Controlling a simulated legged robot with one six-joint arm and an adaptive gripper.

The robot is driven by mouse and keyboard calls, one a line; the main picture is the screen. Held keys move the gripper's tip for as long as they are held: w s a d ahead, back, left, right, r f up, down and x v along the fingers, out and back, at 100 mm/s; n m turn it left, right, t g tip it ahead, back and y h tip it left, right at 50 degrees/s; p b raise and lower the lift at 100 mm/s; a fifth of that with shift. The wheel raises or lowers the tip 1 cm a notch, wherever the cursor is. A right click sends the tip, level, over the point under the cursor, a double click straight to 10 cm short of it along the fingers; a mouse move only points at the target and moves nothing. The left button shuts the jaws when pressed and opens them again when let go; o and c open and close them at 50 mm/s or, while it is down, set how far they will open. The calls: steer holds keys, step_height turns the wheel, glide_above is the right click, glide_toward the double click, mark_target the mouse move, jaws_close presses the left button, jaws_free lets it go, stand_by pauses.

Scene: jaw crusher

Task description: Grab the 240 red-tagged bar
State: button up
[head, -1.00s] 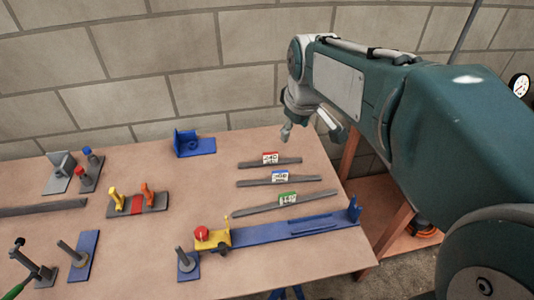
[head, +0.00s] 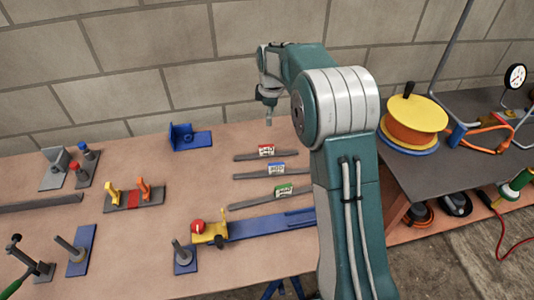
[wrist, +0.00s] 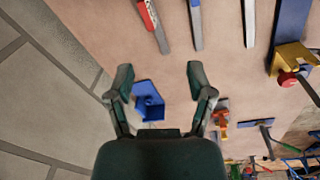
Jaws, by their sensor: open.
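The red-tagged bar (head: 266,154) lies flat on the table near the wall, the farthest of three grey bars. Its red and white tag (head: 267,150) is in its middle; the number is too small to read surely. It also shows in the wrist view (wrist: 162,38), at the top edge and partly cut off. My gripper (wrist: 160,80) is open and empty, with its fingers over the tabletop. In the head view my gripper (head: 268,118) hangs above the table, beyond the bar toward the wall.
A blue-tagged bar (head: 272,172) and a green-tagged bar (head: 273,197) lie nearer, roughly parallel. A blue bracket (head: 189,137) stands left of the bars. A long blue fixture (head: 265,226) with a yellow block lies in front. An orange reel (head: 413,122) stands on the right-hand bench.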

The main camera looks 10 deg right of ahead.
mark_target(266, 154)
steer(key=w+f+n, duration=0.1)
steer(key=f, duration=0.2)
steer(key=w+f+n, duration=0.1)
steer(key=w+f, duration=0.1)
steer(key=f, duration=0.1)
steer(key=w+f+n+g, duration=0.1)
steer(key=f, duration=0.3)
steer(key=shift+w+a, duration=0.15)
steer(key=shift+w, duration=0.2)
step_height(266, 154, down, 11)
steer(key=shift+s+f, duration=0.1)
jaws_close()
